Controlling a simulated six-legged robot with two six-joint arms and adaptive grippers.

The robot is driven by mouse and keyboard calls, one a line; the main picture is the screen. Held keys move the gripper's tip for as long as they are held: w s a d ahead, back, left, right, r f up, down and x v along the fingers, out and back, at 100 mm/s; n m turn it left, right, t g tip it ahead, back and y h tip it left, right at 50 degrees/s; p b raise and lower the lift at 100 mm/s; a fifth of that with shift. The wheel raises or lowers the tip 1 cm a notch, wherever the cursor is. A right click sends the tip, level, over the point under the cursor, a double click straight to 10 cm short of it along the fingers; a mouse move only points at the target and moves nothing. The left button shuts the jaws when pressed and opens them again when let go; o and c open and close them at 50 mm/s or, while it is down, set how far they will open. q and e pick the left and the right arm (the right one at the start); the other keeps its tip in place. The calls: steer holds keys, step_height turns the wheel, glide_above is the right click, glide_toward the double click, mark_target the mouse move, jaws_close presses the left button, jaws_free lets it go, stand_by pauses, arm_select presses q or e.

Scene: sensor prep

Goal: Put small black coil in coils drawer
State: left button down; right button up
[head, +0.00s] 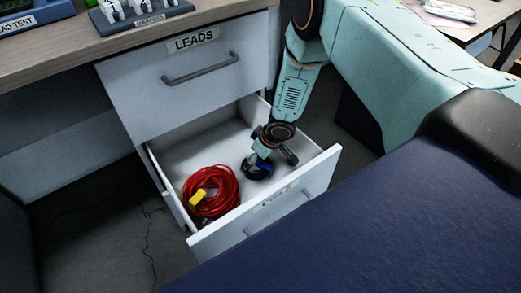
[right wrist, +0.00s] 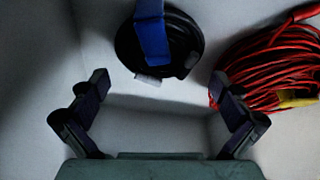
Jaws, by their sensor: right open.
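The small black coil (head: 257,167) with a blue strap lies in the open lower drawer (head: 210,148), just right of a red coil. In the right wrist view the black coil (right wrist: 158,45) lies on the drawer floor, ahead of the fingertips and apart from them. My right gripper (head: 272,152) reaches down into the drawer, over the black coil in the head view, hiding part of it. In the right wrist view its fingers (right wrist: 158,100) are spread with nothing between them. My left gripper is not in view.
A red coil (head: 211,193) with a yellow tag lies in the same drawer. A shut drawer labelled LEADS (head: 190,75) is directly above. The open drawer's front panel (head: 265,205) bears a label I cannot read fully. Labelled trays (head: 140,12) stand on the desk.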

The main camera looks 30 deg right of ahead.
steer(key=p+v, duration=0.6)
steer(key=v, duration=0.6)
steer(key=shift+r+p, duration=0.3)
steer(key=shift+r, duration=0.1)
